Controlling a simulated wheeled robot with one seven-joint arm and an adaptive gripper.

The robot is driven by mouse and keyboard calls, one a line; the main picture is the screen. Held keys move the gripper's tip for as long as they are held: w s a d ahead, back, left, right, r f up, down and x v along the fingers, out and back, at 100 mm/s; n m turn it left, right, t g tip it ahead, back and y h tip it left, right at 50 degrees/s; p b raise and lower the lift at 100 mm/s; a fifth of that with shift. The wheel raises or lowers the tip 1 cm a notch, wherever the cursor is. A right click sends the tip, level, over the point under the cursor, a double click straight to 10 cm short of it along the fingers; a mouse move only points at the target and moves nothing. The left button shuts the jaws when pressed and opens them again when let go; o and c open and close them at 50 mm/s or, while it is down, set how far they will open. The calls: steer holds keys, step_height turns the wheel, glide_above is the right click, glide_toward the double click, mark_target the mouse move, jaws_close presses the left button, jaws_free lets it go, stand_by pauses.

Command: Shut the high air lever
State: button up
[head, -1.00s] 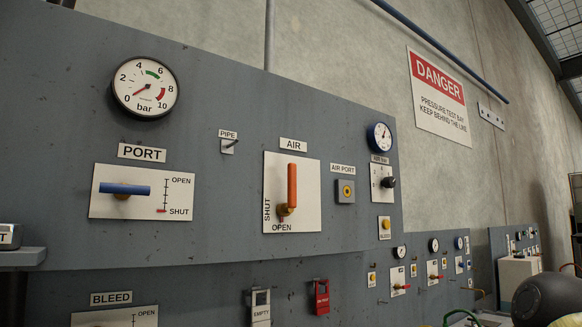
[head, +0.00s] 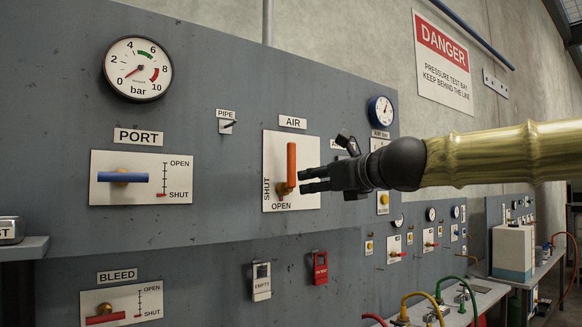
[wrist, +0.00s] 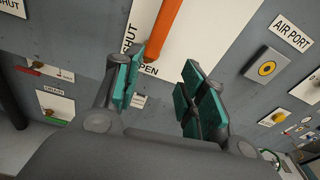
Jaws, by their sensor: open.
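The air lever (head: 291,165) is an orange handle standing upright on a white plate (head: 308,199) under the label AIR. The plate is marked SHUT on its left side and OPEN at the bottom; the handle's pivot is near the bottom. My gripper (head: 302,180) is open, its fingertips just right of the lever's lower part in the head view. In the wrist view, the lever (wrist: 165,25) appears ahead and above, between the lines of the teal-padded fingers of my gripper (wrist: 160,78). No contact can be made out.
The blue PORT lever (head: 123,177) lies level to the left. The small PIPE switch (head: 227,126) is up and left. The AIR PORT socket (wrist: 266,68) sits close on the right in the wrist view. Two tags, EMPTY (head: 262,282) and a red one (head: 320,268), hang below.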

steer(key=y, duration=0.1)
glide_toward(293, 151)
steer(key=shift+m+t, duration=0.3)
steer(key=shift+m, duration=0.1)
steer(key=shift+p+x, duration=0.7)
steer(key=shift+x, duration=4.65)
steer(key=shift+f, duration=0.15)
jaws_close()
